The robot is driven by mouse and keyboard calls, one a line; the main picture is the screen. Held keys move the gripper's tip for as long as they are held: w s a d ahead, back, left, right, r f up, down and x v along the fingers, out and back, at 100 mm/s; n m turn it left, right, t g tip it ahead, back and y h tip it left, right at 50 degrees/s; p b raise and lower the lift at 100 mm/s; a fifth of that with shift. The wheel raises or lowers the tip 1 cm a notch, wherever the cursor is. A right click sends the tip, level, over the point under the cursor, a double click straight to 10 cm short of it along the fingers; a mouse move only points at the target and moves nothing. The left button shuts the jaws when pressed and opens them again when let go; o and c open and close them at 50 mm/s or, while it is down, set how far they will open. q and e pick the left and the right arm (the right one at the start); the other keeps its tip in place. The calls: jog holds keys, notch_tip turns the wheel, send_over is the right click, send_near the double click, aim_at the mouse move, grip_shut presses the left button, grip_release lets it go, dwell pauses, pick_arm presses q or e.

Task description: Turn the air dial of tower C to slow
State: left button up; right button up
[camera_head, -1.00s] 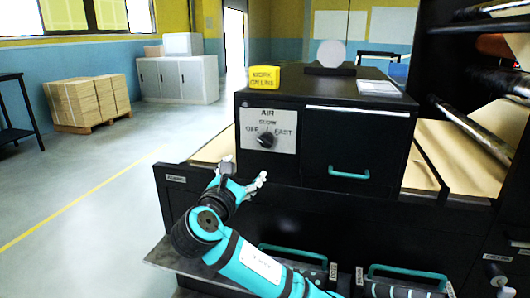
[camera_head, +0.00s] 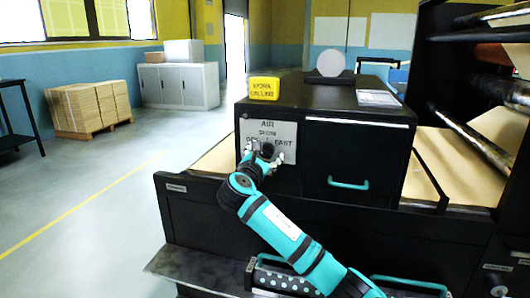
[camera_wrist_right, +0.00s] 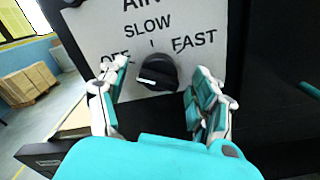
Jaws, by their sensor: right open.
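The air dial (camera_wrist_right: 157,70) is a round black knob on a pale plate (camera_wrist_right: 95,38) marked AIR, with OFF at left, SLOW at top and FAST at right. A pale mark shows on the knob's lower left part. My right gripper (camera_wrist_right: 160,88) is open, one finger on each side of the dial. A gap shows between each finger and the knob. In the head view the right gripper (camera_head: 263,153) is in front of the plate (camera_head: 284,131) and partly hides the dial and the word OFF. My left gripper is not in view.
The plate is on a black cabinet (camera_head: 350,150) with a teal-handled drawer. A yellow block (camera_head: 265,88) and a white disc (camera_head: 330,63) stand on top. Brown paper (camera_head: 455,165) and rollers are at right. Open floor (camera_head: 90,190) lies left.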

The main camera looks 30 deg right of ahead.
jog(key=shift+w+d, duration=0.3)
jog(key=shift+c, duration=0.2)
jog(key=c, duration=1.1)
jog(key=shift+c, duration=0.2)
